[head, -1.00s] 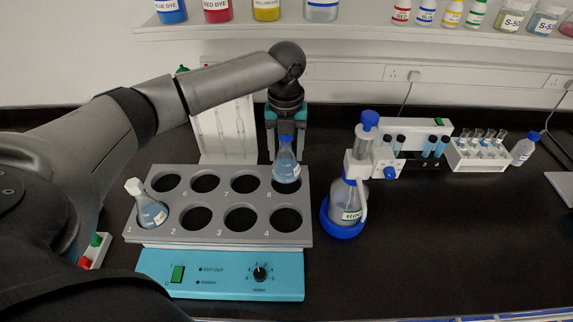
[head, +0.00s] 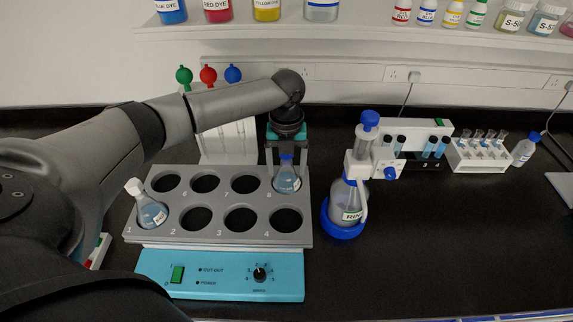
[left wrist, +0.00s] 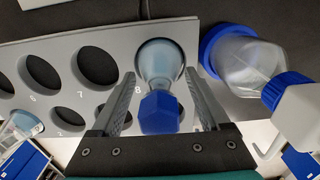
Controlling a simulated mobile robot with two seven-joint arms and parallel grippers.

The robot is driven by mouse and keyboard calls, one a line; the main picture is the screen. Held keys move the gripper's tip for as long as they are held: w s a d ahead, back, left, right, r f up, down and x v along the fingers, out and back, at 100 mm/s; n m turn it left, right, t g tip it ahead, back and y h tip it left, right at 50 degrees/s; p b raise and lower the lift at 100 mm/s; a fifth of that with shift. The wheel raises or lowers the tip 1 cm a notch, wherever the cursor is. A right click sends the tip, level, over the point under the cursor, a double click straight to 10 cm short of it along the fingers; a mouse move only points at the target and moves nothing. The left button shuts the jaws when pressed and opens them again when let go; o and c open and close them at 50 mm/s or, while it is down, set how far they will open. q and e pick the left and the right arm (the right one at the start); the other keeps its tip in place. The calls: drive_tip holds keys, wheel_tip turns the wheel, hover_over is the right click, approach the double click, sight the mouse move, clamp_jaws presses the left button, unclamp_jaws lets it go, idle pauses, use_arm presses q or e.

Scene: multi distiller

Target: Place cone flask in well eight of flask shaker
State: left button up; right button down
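The flask shaker (head: 220,275) has a grey tray with numbered wells on a teal base. A cone flask (head: 288,182) with blue liquid and a blue stopper sits in well eight, the back-right well, roughly upright. It also shows in the left wrist view (left wrist: 160,62), its blue stopper (left wrist: 160,112) nearest the camera. My left gripper (head: 287,168) points down over it. In the left wrist view its fingers (left wrist: 160,80) stand on either side of the stopper and neck with gaps, open. The flask's base is hidden inside the well. My right gripper is not in view.
Another flask with a white stopper (head: 150,212) stands tilted in well one. A bottle with a blue base and top (head: 349,205) stands close to the right of the shaker. A white tube rack (head: 478,155) is further right. The dark bench at front right is clear.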

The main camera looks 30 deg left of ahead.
use_arm(q)
drive_tip(key=shift+o, duration=0.8)
wheel_tip(320, 180, up, 12)
drive_tip(key=shift+r, duration=0.2)
